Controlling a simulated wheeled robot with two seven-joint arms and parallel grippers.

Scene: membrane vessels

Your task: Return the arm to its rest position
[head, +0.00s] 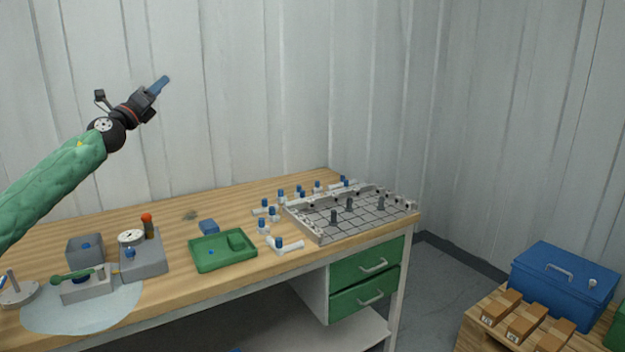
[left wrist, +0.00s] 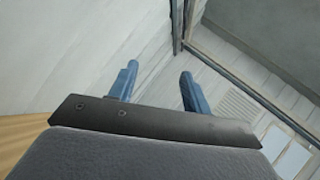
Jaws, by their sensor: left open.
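My left arm comes in from the left in a green sleeve. My left gripper (head: 158,85) is raised well above the workbench, in front of the wall panels, with its blue fingers pointing up and to the right. In the left wrist view the two blue fingers (left wrist: 157,85) stand apart with nothing between them, so the gripper is open and empty. My right gripper is in neither view.
The wooden workbench (head: 175,275) holds a green tray (head: 222,262), a grey gridded rack (head: 330,238), several blue-capped vessels (head: 281,194) and a grey device with a red-topped post (head: 147,250). A blue box (head: 565,285) stands on a pallet at right. The air around the gripper is clear.

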